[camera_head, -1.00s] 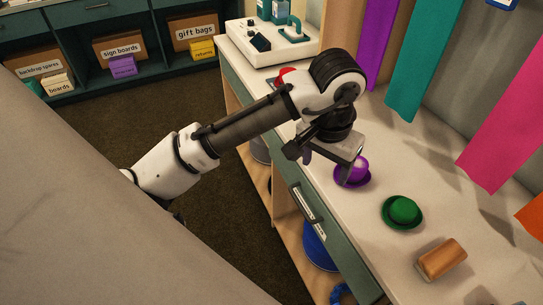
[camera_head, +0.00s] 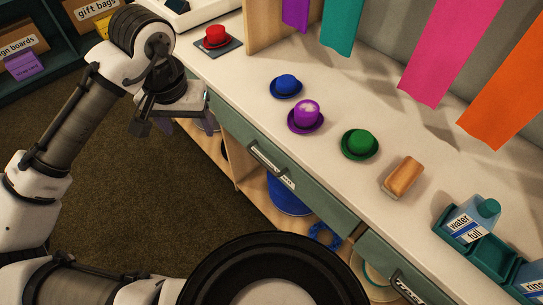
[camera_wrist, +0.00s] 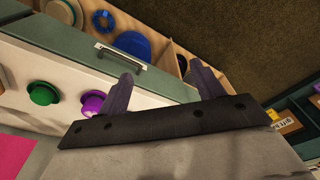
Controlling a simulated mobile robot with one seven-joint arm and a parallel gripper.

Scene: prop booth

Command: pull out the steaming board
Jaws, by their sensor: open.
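The counter has green fronts along its side. One front (camera_head: 320,198) carries a bar handle (camera_head: 268,163) with a small white label that I cannot read; this handle also shows in the wrist view (camera_wrist: 122,57). Another handle with a label (camera_head: 408,290) is on the front at the lower right. I cannot tell by the labels which is the steaming board; both fronts look closed. My gripper (camera_head: 188,126) is open and empty, off the counter's front edge, left of the first handle and apart from it. In the wrist view its two fingers (camera_wrist: 160,72) stand wide apart.
On the counter are a red hat (camera_head: 216,37), a blue hat (camera_head: 286,86), a purple hat (camera_head: 306,115), a green hat (camera_head: 360,144), a brown brush-like block (camera_head: 404,177) and a bottle (camera_head: 475,218) in a teal tray. Floor (camera_head: 130,190) before the counter is clear.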

